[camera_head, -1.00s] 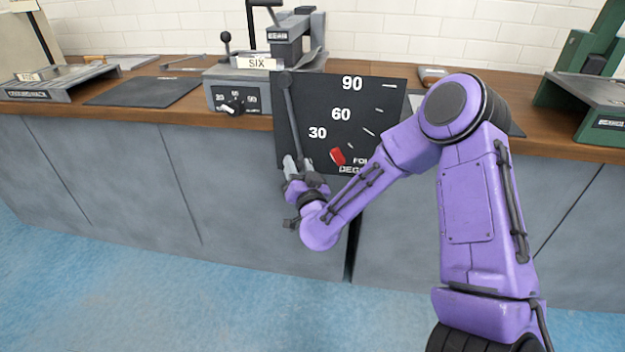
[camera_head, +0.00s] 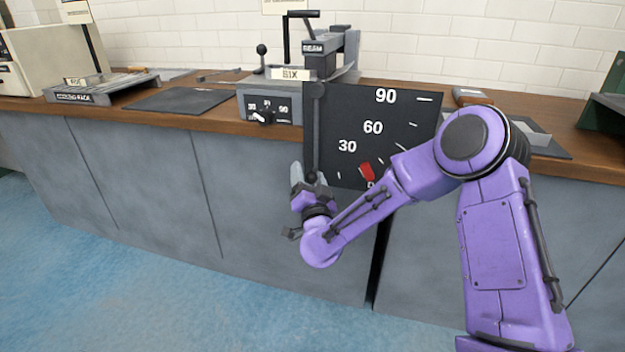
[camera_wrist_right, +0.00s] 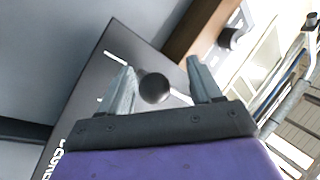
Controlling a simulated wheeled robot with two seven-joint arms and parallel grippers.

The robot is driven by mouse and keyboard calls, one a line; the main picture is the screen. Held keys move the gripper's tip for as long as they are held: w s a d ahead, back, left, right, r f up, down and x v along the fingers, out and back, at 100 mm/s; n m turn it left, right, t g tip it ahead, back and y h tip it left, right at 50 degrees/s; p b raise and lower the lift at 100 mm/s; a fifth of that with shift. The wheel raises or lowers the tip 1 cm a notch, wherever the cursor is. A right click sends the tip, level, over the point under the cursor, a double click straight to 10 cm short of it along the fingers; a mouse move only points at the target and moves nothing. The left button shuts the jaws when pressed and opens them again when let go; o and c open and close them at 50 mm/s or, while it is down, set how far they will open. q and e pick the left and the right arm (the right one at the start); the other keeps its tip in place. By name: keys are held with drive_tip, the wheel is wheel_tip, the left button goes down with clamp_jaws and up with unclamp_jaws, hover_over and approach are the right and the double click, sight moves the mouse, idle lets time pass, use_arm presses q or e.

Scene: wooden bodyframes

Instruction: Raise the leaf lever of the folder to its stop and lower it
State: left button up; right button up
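The folder (camera_head: 343,41) stands on the bench, with a black dial board (camera_head: 335,110) marked 30, 60 and 90 at its front. A red marker (camera_head: 367,171) sits low on the board, below the 30. The dark leaf lever (camera_head: 313,130) hangs down along the board's left edge and ends in a ball knob (camera_head: 313,177). My right gripper (camera_head: 299,175) is at the lever's lower end. In the right wrist view, the knob (camera_wrist_right: 155,88) lies between the two spread fingers (camera_wrist_right: 160,80), nearer the left one, with a gap on the right. My left gripper is not in view.
A small selector panel (camera_head: 268,109) is left of the board. A black mat (camera_head: 180,100) and a grey rack (camera_head: 88,93) lie farther left on the wooden bench. A green machine (camera_head: 606,112) stands at the right edge. Grey cabinet fronts are below the bench.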

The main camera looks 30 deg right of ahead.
drive_tip(key=shift+d, duration=0.1)
idle(0.3)
drive_tip(key=shift+s+f, duration=0.1)
drive_tip(key=v, duration=1)
drive_tip(key=shift+s, duration=0.1)
